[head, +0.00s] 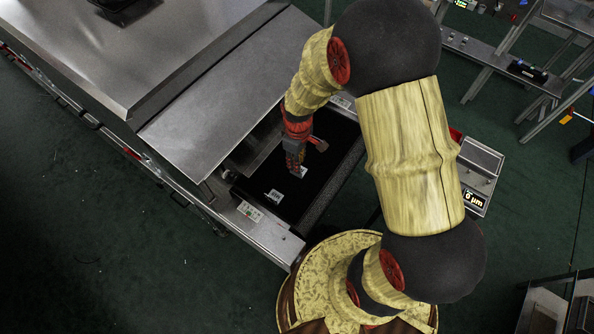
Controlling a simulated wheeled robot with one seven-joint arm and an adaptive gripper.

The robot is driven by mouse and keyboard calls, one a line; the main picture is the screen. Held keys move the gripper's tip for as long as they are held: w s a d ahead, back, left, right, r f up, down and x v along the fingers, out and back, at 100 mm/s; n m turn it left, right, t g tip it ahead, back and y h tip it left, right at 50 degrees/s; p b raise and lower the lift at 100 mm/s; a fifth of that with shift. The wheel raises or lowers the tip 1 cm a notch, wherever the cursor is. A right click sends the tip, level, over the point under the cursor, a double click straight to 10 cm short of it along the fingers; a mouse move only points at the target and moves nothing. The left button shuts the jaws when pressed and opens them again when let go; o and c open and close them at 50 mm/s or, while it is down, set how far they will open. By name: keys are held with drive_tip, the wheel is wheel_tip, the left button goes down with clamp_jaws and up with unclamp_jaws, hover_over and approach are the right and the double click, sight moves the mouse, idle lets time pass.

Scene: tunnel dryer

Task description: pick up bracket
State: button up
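My gripper (295,165) points down over the black belt of the dryer outfeed (263,181). Its fingers are small in the head view and partly overlap, so I cannot tell whether they are open or shut. A small pale metal piece (303,172), perhaps a bracket, shows right at the fingertips. I cannot tell whether the fingers touch it. A second small silvery piece (274,196), also bracket-like, lies on the belt nearer the front edge, apart from the gripper.
The large steel dryer housing (200,100) rises left of and behind the belt. A metal side rail with a label (250,211) edges the belt. A measuring device with a display (474,199) stands to the right. Benches stand at upper right; green floor lies open at lower left.

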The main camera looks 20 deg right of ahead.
wheel_tip(320, 180, down, 7)
drive_tip(key=shift+w+a+b, duration=0.1)
drive_tip(key=shift+a+b, duration=0.05)
drive_tip(key=shift+b, duration=0.7)
drive_tip(key=shift+c, duration=0.6)
clamp_jaws()
